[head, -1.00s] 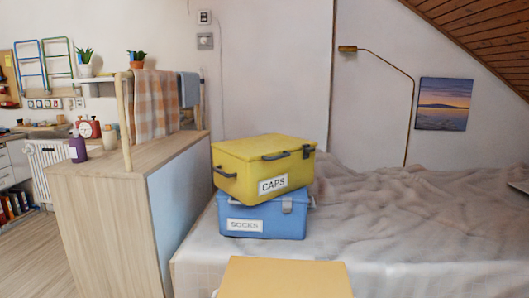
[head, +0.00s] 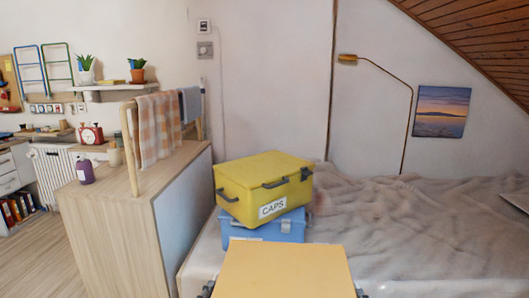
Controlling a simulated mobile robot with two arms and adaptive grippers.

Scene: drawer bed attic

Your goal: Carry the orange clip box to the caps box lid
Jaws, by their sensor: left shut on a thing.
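The orange clip box (head: 284,272) is at the bottom middle of the head view, close to me, with its flat top showing and its lower part cut off. My left gripper (head: 206,290) shows only as a small dark part at the box's left side, shut on the box. A small dark piece shows at the box's right side; I cannot tell what it is. The yellow caps box (head: 238,187) has a closed lid (head: 262,168) with nothing on it. It stands on the blue socks box (head: 291,230), beyond the orange box.
Both stacked boxes stand on the bed (head: 420,240), whose rumpled cover stretches right. A wooden cabinet (head: 130,215) with a purple bottle (head: 85,172) stands left of them. A thin lamp (head: 409,115) rises behind the bed.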

